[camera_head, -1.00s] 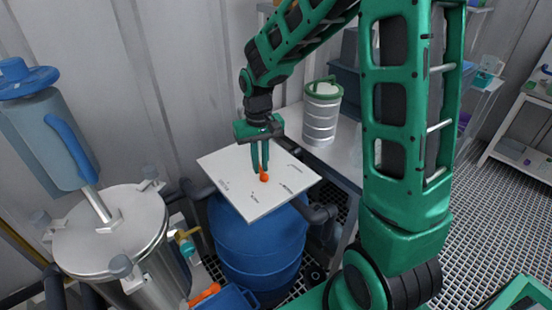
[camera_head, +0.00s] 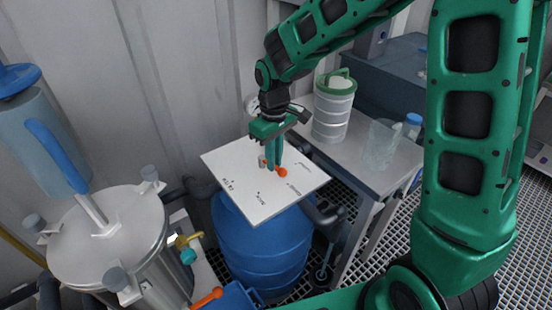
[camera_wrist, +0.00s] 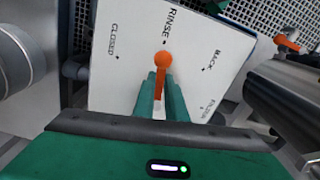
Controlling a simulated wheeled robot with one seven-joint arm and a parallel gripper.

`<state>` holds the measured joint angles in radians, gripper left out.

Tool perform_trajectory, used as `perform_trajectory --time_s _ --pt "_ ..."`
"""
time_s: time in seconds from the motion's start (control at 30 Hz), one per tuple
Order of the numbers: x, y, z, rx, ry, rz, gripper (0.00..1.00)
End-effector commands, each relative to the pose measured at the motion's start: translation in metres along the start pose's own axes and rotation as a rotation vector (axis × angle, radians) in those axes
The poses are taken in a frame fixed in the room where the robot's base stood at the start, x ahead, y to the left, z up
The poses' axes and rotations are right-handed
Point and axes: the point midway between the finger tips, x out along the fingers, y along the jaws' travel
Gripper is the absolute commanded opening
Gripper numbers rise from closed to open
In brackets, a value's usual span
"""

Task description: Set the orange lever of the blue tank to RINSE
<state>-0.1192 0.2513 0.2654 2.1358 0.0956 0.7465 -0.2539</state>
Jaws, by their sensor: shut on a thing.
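The blue tank (camera_head: 262,245) stands at the centre of the head view with a white square panel (camera_head: 225,160) on top. The orange lever (camera_head: 281,172) on this panel ends in a ball. In the wrist view the lever (camera_wrist: 163,60) points up towards the RINSE label (camera_wrist: 173,20); CLOSED is to its left, BACK and another label to its right. My gripper (camera_head: 272,165) reaches down to the panel. Its green fingers (camera_wrist: 160,95) are shut on the lever shaft, just behind the ball. The lever's pivot end is hidden by my gripper.
A metal vessel (camera_head: 105,255) with a blue-handled top stands at the left. A bench (camera_head: 360,165) behind right carries a banded canister (camera_head: 333,110) and a clear beaker (camera_head: 382,145). A yellow-handled valve (camera_head: 188,240) lies between the vessel and the tank. A corrugated wall is close behind.

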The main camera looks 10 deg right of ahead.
Motion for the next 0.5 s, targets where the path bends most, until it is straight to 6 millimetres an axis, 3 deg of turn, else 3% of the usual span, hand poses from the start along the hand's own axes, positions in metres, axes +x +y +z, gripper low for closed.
perform_trajectory --time_s 0.37,0.4,0.47,0.5 --pt "-0.0002 -0.0032 0.0005 -0.009 -0.003 -0.002 0.0" --pt "-0.0001 -0.0033 0.0006 -0.009 -0.003 -0.002 0.19" --pt "-0.0001 -0.0033 0.0005 -0.009 -0.003 -0.002 0.3" --pt "-0.0001 -0.0033 0.0003 -0.009 -0.003 -0.001 0.3"
